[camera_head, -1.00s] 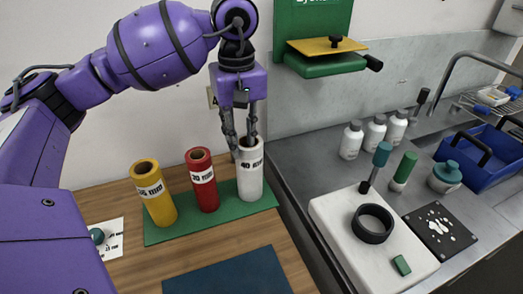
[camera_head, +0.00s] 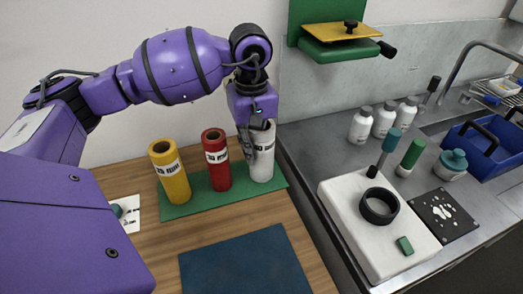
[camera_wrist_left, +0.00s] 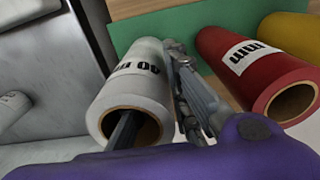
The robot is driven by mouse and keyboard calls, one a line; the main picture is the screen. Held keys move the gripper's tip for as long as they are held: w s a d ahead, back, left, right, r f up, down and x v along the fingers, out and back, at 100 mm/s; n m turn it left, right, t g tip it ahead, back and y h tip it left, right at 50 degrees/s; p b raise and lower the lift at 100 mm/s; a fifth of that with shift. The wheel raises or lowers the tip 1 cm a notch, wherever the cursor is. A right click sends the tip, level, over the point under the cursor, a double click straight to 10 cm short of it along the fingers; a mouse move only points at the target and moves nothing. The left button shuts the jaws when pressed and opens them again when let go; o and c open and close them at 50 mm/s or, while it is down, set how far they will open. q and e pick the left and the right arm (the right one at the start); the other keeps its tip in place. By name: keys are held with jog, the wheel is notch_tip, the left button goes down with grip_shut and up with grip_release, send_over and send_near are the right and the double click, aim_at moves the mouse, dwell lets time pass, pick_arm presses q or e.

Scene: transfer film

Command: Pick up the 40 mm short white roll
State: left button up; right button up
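The white roll labelled 40 mm (camera_head: 263,172) stands upright at the right end of the green mat (camera_head: 208,199). My left gripper (camera_head: 255,147) points down at its top and covers part of it. In the left wrist view, one finger of the left gripper (camera_wrist_left: 160,108) reaches into the core of the white roll (camera_wrist_left: 135,92) and the other is outside beside its wall. The fingers are apart, with the wall between them; I see no clear grip. My right gripper is not in view.
A red roll (camera_head: 216,165) and a yellow roll (camera_head: 171,180) stand to the left on the mat. A dark blue sheet (camera_head: 245,265) lies in front. On the counter at right are a white board (camera_head: 345,215) with a black ring (camera_head: 379,206), and several bottles.

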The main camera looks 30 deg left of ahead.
pick_arm(q)
grip_shut()
jog(key=shift+r, duration=0.1)
